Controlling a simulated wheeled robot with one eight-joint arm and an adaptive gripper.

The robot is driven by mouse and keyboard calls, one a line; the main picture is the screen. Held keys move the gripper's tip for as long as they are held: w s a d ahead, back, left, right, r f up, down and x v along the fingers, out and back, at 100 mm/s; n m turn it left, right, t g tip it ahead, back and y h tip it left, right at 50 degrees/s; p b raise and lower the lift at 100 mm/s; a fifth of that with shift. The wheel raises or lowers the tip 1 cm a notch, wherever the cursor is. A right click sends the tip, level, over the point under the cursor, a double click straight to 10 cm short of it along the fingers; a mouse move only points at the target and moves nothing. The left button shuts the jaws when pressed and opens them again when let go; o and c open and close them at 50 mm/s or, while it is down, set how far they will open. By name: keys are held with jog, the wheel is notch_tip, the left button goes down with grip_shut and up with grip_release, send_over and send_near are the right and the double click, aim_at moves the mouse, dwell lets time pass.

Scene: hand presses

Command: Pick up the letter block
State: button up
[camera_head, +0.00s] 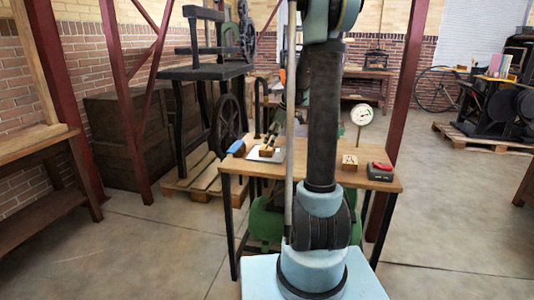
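A small wooden block (349,161) with dark marks on its face stands on the wooden table, right of my arm column. It looks like the letter block, but the marks are too small to read. Another small wooden piece (266,152) lies on a pale sheet at the left of the table, with dark, thin parts beside it. My arm rises through the middle of the view and out of the top edge. I cannot make out my gripper in this view.
The table (384,184) also bears a red-and-black item (380,171), a round dial gauge (361,115) and a blue-handled tool (236,148). My arm hides the table's middle. A red post (405,110) rises behind its right side. Floor (460,210) is clear at right.

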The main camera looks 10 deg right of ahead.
aim_at(267, 147)
jog(key=shift+x, duration=2.65)
jog(key=c, duration=1.3)
